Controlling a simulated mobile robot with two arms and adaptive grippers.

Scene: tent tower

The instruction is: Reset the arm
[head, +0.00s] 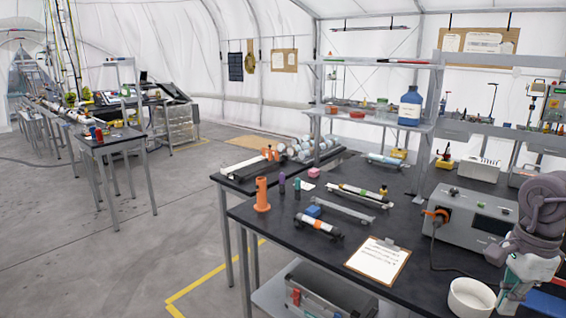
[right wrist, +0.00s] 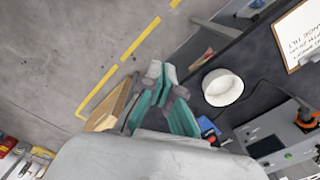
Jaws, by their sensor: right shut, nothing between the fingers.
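My right arm comes in at the right edge of the head view, with the wrist bent down. My right gripper (head: 510,300) points downward beside the white bowl (head: 471,298), just right of it in that view. In the right wrist view its teal fingers (right wrist: 161,72) are together with nothing between them. The white bowl also shows there (right wrist: 222,87), right of the fingers and apart from them. My left gripper is in neither view.
The black workbench (head: 400,220) holds a clipboard (head: 378,260), a grey box device (head: 472,222) with an orange plug and cable, an orange holder (head: 262,194) and several tubes. A shelf rack (head: 378,118) stands behind. Open floor (head: 110,260) lies left.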

